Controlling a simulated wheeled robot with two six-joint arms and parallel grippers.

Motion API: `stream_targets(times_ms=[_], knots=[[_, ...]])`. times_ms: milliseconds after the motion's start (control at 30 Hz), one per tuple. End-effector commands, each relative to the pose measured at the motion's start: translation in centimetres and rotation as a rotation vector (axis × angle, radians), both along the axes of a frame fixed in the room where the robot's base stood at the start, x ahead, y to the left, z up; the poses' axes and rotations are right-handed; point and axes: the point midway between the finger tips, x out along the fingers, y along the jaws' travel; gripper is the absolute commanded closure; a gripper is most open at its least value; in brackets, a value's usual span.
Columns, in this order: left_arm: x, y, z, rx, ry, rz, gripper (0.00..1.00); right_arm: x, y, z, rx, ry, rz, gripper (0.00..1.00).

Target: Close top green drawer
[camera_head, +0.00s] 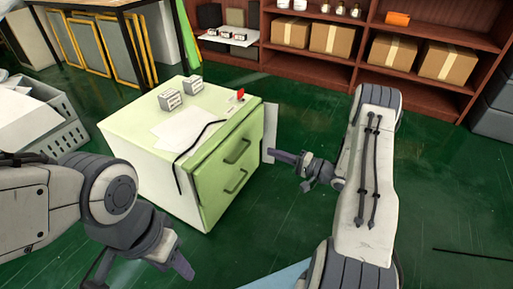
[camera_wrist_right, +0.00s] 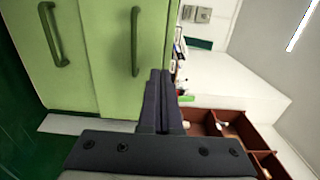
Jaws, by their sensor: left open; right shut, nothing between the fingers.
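A small cabinet (camera_head: 150,165) with a pale green top and green drawer fronts stands in the middle of the head view. Its top green drawer (camera_head: 220,160) has a dark green handle (camera_head: 238,151) and looks nearly flush with the bottom drawer (camera_head: 215,200); I cannot tell whether a small gap remains. In the right wrist view the top drawer (camera_wrist_right: 155,40) shows beside the bottom one (camera_wrist_right: 75,85). My right gripper (camera_head: 276,156) is shut and empty, its tips by the top drawer's front near its right side; contact is unclear. My left gripper (camera_head: 142,272) is open and empty, front left of the cabinet.
Papers (camera_head: 180,130), two small boxes (camera_head: 170,100) and a black strap lie on the cabinet top. A grey crate (camera_head: 65,140) stands at left. A red-brown shelf (camera_head: 340,70) with cardboard boxes stands behind.

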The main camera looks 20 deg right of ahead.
Motion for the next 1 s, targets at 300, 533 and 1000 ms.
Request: stream_targets(times_ms=[300, 533, 1000], knots=[[0.0, 0.0, -3.3, 0.000, 0.000, 0.000, 0.50, 4.7, 4.2, -0.5, 0.000, -0.003, 0.006, 1.00], [0.0, 0.0, -5.7, 0.000, 0.000, 0.000, 0.50, 8.2, 7.0, -0.5, 0.000, -0.005, 0.004, 1.00], [0.0, 0.0, -6.9, 0.000, 0.000, 0.000, 0.50, 10.2, 8.5, 0.1, 0.003, -0.002, -0.001, 1.00]])
